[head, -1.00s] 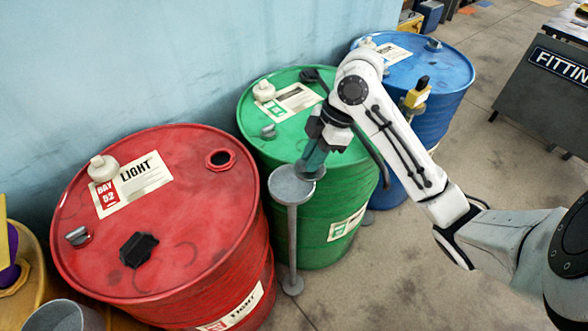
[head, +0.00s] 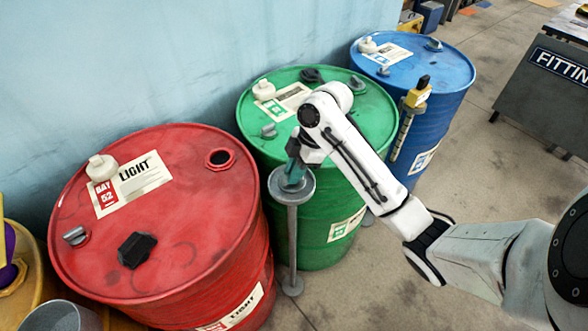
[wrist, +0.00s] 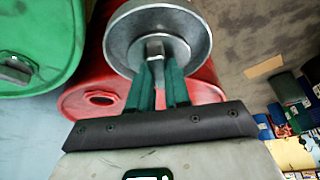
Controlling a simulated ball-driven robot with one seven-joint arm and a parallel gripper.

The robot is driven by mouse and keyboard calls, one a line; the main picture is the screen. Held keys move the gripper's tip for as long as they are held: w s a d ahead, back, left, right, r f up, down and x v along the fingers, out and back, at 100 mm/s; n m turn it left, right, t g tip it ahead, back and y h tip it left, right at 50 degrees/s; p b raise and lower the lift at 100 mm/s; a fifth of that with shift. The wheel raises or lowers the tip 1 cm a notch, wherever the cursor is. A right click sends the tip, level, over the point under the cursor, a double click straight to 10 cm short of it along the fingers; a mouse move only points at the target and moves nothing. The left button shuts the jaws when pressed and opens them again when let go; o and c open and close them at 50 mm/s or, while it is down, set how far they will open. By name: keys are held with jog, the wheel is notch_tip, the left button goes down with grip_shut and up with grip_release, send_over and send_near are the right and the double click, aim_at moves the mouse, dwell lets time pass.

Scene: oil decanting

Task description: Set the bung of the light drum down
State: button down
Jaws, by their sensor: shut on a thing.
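The light drum (head: 190,240) is red, with an open round hole (head: 219,158) in its top; the hole also shows in the wrist view (wrist: 101,98). My gripper (head: 293,174) is over the small round dish of a grey stand (head: 291,235) beside the drum. In the wrist view, the green fingers (wrist: 158,82) are shut on the grey bung (wrist: 155,47), which shows against the middle of the dish (wrist: 125,38). Whether the bung touches the dish I cannot tell. In the head view the fingers mostly hide the bung.
A green drum (head: 340,110) stands right behind the stand, and a blue drum (head: 440,75) stands further back. A black block (head: 138,250) and a white cap (head: 102,168) sit on the red drum. Bare floor (head: 490,170) lies to the right.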

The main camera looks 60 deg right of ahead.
jog(key=shift+f, duration=0.15)
jog(key=c, duration=1.1)
grip_release()
